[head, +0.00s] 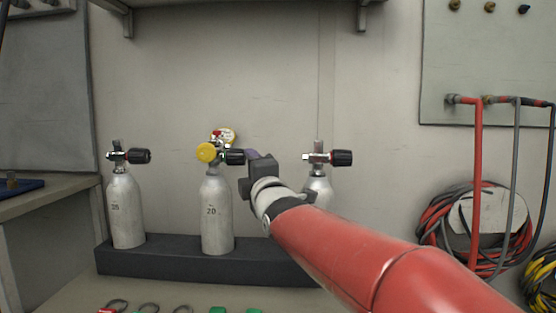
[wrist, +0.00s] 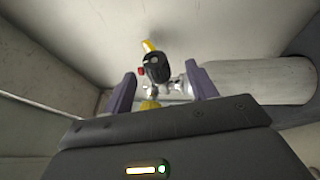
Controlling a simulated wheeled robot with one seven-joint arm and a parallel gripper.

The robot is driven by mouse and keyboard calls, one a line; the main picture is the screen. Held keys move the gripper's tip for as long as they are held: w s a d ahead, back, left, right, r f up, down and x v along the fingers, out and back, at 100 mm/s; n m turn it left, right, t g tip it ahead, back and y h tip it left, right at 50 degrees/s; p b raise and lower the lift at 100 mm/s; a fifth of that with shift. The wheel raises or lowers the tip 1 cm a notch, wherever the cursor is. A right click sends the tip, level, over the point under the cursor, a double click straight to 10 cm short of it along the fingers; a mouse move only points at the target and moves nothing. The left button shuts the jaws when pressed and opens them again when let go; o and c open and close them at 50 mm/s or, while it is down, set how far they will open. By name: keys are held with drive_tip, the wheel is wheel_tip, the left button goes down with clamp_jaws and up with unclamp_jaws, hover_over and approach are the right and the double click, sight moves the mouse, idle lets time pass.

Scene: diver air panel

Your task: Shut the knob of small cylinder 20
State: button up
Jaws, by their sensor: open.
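The small cylinder 20 (head: 216,225) stands upright in the middle of the dark rack, its number on the front. Its black knob (head: 235,157) points right from the valve, and a yellow round cap (head: 206,153) sits on the valve's left. My gripper (head: 250,154) is just right of the knob in the head view. In the wrist view the black knob (wrist: 160,70) shows between and beyond the two purple fingers of my open gripper (wrist: 163,88). I cannot tell whether the fingers touch the knob. The cylinder body (wrist: 255,78) runs off to the right there.
A left cylinder (head: 125,210) and a right cylinder (head: 319,187), partly behind my arm, stand in the same rack (head: 165,257). A gauge (head: 225,135) sits above the middle valve. Hoses (head: 478,170) hang at right. Small rings and green items lie at the front.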

sight(241, 154)
drive_tip(key=shift+n, duration=0.3)
drive_tip(key=x, duration=0.3)
drive_tip(key=p+x, duration=0.1)
drive_tip(key=x, duration=0.1)
drive_tip(key=r+p+x, duration=0.1)
drive_tip(key=x, duration=0.2)
drive_tip(key=shift+w+a, duration=0.15)
drive_tip(key=shift+a, duration=0.15)
drive_tip(key=shift+c, duration=0.3)
drive_tip(key=c, duration=0.9)
